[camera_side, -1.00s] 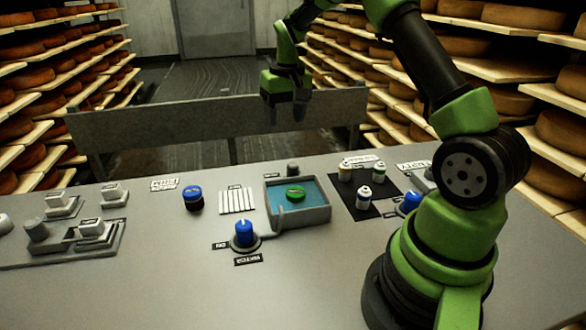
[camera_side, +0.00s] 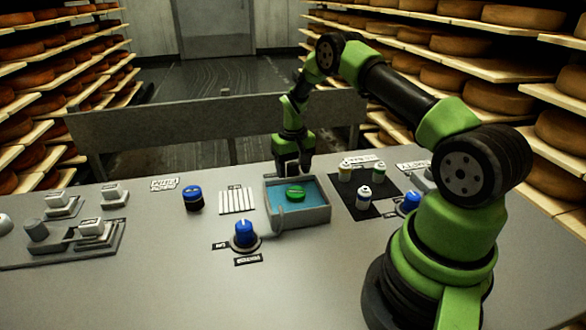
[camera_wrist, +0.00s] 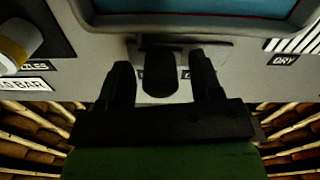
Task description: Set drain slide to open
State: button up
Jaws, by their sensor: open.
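The drain slide's dark knob (camera_wrist: 160,72) shows in the wrist view, beside the basin's outer wall, on a dark slot that runs sideways. My gripper (camera_wrist: 163,80) is open, with one finger on each side of the knob and a gap on both sides. In the side view my gripper (camera_side: 291,170) points down just behind the basin (camera_side: 303,217) and hides the knob. The basin is grey with blue water and a green float (camera_side: 295,192) in it. Small labels lie by the slot, too partly covered to read.
A blue knob (camera_side: 244,235) stands in front of the basin and a blue-topped cylinder (camera_side: 193,198) to its left. A striped white rack (camera_side: 237,201) lies left of the basin. Small bottles (camera_side: 364,193) stand on a dark mat at right. A grey rail (camera_side: 170,130) runs behind the table.

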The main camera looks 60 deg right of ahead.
jog(key=shift+f, duration=0.1)
grip_shut()
jog(key=shift+w+a, duration=1.65)
grip_release()
notch_tip(320, 180, up, 10)
